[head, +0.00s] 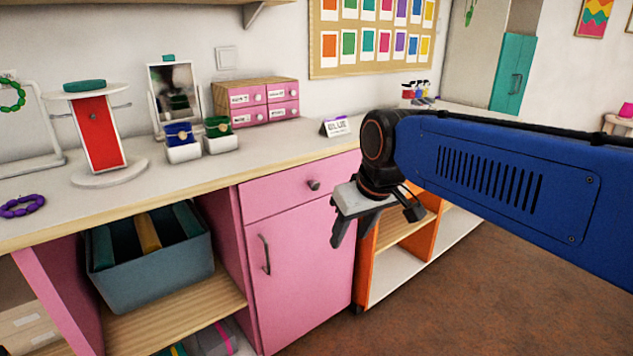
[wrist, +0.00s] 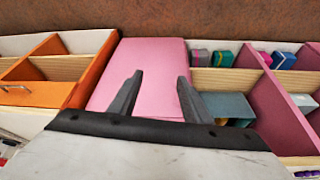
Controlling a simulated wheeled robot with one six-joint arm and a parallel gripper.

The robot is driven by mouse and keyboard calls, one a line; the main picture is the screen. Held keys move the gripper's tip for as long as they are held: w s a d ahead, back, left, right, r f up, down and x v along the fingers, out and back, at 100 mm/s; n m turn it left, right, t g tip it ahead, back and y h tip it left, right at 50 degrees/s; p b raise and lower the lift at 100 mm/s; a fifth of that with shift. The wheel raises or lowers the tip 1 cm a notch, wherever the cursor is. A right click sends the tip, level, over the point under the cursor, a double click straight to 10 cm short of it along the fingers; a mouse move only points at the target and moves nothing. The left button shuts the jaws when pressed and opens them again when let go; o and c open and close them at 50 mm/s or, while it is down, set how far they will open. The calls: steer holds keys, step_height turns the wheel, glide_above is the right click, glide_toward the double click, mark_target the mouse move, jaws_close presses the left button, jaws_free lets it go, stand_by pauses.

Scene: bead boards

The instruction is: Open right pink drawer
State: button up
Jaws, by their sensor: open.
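The pink drawer (head: 284,194) below the counter is shut, with a dark round knob (head: 313,184). The pink cabinet door (head: 300,262) under it is also shut, with a dark bar handle (head: 265,255). My gripper (head: 339,238) is open and empty, pointing down, in front of the right part of the pink cabinet and lower than the knob. In the wrist view my gripper (wrist: 158,90) has both fingers apart over a pink panel (wrist: 148,55). No knob shows between them there.
A small wooden box with several pink drawers (head: 247,95) stands on the counter (head: 190,185). An orange shelf unit (head: 365,268) is to the right. A blue-grey bin (head: 152,270) sits in the open shelf at left. Brown floor (head: 440,300) in front is clear.

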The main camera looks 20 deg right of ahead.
steer(key=w+d+r, duration=0.3)
steer(key=w+r, duration=0.5)
steer(key=w, duration=0.3)
steer(key=n, duration=0.2)
glide_toward(316, 182)
steer(key=shift+y, duration=0.5)
steer(key=x, duration=0.6)
steer(key=d+x, duration=0.1)
steer(key=x, duration=0.2)
steer(key=shift+w+a+f, duration=0.1)
steer(key=shift+f, duration=0.1)
jaws_close()
